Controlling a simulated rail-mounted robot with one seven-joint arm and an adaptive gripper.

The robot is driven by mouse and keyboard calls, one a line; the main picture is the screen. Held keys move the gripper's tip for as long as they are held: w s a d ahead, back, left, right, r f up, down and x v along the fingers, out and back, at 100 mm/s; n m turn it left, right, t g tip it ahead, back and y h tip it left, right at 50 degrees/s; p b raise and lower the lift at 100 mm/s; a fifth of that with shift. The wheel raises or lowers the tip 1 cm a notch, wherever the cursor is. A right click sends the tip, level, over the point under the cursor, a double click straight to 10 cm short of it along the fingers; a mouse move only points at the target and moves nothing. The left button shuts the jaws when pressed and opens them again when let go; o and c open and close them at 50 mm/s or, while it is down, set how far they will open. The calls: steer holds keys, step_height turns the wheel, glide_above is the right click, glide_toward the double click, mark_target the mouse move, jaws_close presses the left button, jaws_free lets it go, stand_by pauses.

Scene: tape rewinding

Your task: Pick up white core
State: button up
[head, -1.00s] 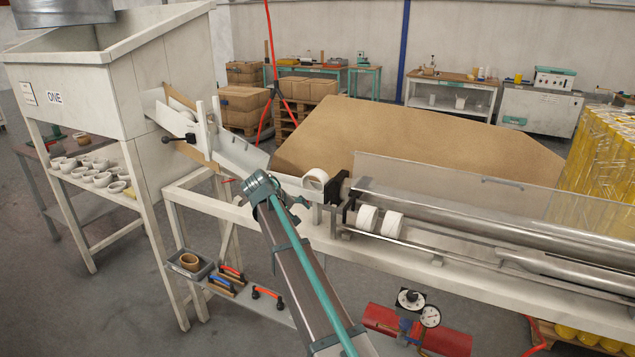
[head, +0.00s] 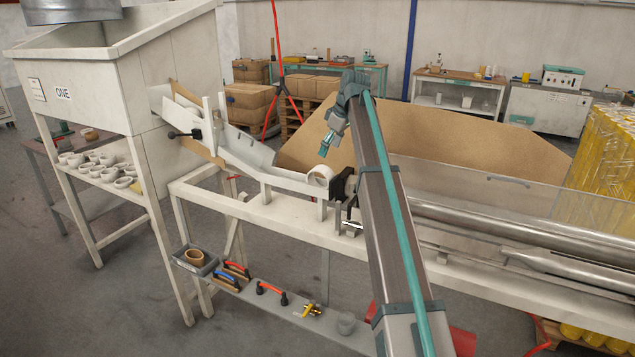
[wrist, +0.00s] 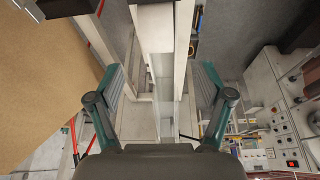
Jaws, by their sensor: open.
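A white core (head: 319,176) sits at the lower end of the white sloping chute (head: 232,160), beside a black bracket on the rail machine. My gripper (head: 324,150) is above this core in the head view, pointing down and a little left. In the wrist view my gripper (wrist: 157,80) is open, its fingers apart with nothing held between them. A long pale part lies below between the fingers; I cannot tell the core there.
Several white cores (head: 92,162) lie on a shelf under the hopper (head: 110,70) at left. Steel rollers (head: 480,222) run right behind my arm. A clear guard stands over them. A large brown board (head: 440,140) is behind the chute.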

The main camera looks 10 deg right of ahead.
steer(key=p, duration=0.1)
glide_above(321, 168)
steer(key=s+d, duration=0.1)
steer(key=d, duration=0.1)
steer(key=f, duration=0.3)
steer(key=shift+s+a+f+y, duration=0.15)
steer(key=shift+a+f+y, duration=0.1)
steer(key=shift+y, duration=0.15)
steer(key=shift+d+p+x, duration=0.2)
steer(key=shift+p+x, duration=0.95)
steer(key=shift+x, duration=1.85)
steer(key=c, duration=1)
